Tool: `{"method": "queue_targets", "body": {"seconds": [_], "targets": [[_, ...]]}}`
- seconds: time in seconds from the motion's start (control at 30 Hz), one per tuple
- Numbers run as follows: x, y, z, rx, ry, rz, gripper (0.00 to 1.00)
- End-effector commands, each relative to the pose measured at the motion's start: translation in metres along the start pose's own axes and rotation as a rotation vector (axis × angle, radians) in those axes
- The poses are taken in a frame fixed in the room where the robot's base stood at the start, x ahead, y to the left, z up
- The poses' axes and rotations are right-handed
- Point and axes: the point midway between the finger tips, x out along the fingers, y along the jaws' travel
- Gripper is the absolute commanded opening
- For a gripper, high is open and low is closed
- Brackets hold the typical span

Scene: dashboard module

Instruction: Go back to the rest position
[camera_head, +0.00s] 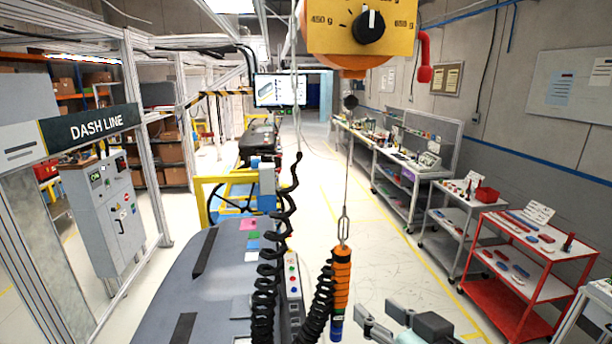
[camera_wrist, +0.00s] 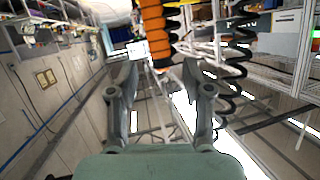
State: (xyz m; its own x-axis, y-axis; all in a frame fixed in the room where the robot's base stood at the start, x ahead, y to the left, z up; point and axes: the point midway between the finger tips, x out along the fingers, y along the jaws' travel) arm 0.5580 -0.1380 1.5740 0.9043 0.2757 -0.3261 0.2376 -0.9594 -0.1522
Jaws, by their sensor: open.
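My gripper (camera_head: 374,328) shows at the bottom of the head view, just right of the orange hanging tool (camera_head: 341,283). In the wrist view my gripper (camera_wrist: 155,85) has its two fingers spread apart with nothing held between them. The orange tool (camera_wrist: 155,32) appears beyond the fingertips there, apart from them. It hangs upright on a cable from a yellow balancer (camera_head: 362,28) in the head view. The rest position itself is not marked in either view.
Black coiled hoses (camera_head: 264,300) hang left of the tool, with a button pendant (camera_head: 293,285) among them. A grey dashboard module (camera_head: 190,285) lies at lower left. A red cart (camera_head: 500,262) stands right. The floor between is clear.

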Motion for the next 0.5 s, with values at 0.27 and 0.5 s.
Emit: {"method": "queue_targets", "body": {"seconds": [0.27, 0.5], "targets": [[0.011, -0.113, 0.157, -0.012, -0.096, 0.200, 0.50], [-0.018, -0.136, 0.193, -0.044, -0.105, 0.286, 0.50]]}}
